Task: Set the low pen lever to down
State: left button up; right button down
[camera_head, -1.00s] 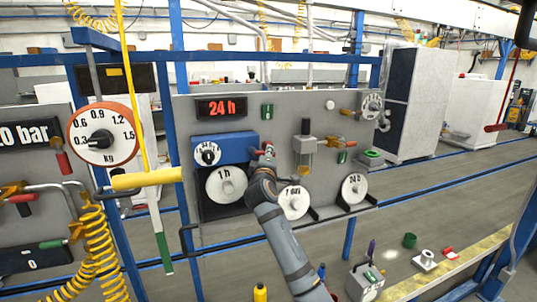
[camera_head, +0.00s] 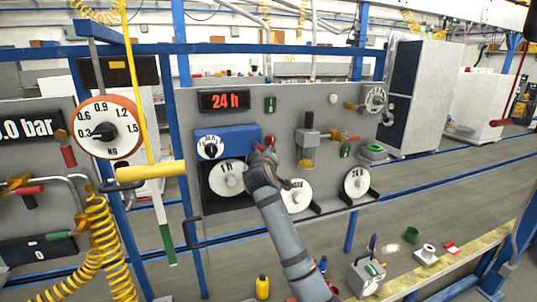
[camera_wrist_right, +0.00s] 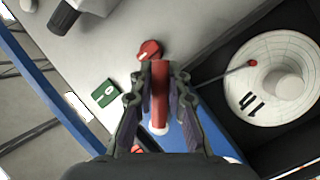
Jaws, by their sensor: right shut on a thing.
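A red lever (camera_wrist_right: 159,95) lies between the fingers of my right gripper (camera_wrist_right: 159,80) in the right wrist view. The gripper is shut on it, in front of the blue recorder box (camera_wrist_right: 187,138). I take this to be the low pen lever; no label on it is readable. In the head view, my right gripper (camera_head: 263,158) is at the right edge of the blue recorder box (camera_head: 222,141). Its fingers hide most of the lever, and a red tip (camera_head: 269,139) shows above them. My left gripper is not in view.
The white 1 h disc (camera_head: 228,179) sits below the blue box, close to the gripper. A red knob (camera_wrist_right: 149,50) and a green switch plate (camera_wrist_right: 104,94) are on the grey panel nearby. Other discs (camera_head: 357,183) and a valve (camera_head: 307,141) stand to the right.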

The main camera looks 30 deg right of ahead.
jog(key=shift+f, duration=0.1)
jog(key=c, duration=1.3)
grip_release()
jog(key=v, duration=1.2)
